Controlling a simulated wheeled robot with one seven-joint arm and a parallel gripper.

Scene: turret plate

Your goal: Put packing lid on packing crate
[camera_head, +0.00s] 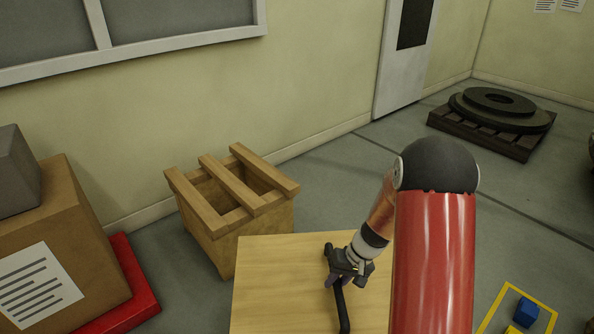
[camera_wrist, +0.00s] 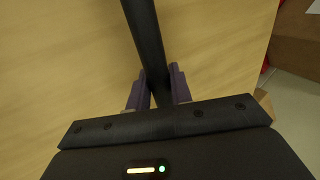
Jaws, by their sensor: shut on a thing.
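The packing crate (camera_head: 208,243) is a wooden box with wooden bars across its open top. It stands on the floor left of centre in the head view, near the wall. The packing lid (camera_head: 270,275) is a flat pale wooden panel with a black bar handle (camera_head: 342,308). It lies in front and to the right of the crate, seeming to overlap its near side. My gripper (camera_head: 343,279) is shut on the handle. In the wrist view, the fingers (camera_wrist: 158,88) stand on either side of the black bar, with the lid's wood surface (camera_wrist: 215,45) behind. My arm hides the lid's right part.
A cardboard box (camera_head: 95,235) on a red base (camera_head: 135,285) stands at left, with a grey block (camera_head: 15,170) on top. A pallet with dark discs (camera_head: 495,125) is at the back right. A blue cube (camera_head: 525,312) sits inside yellow floor marking. Floor between is clear.

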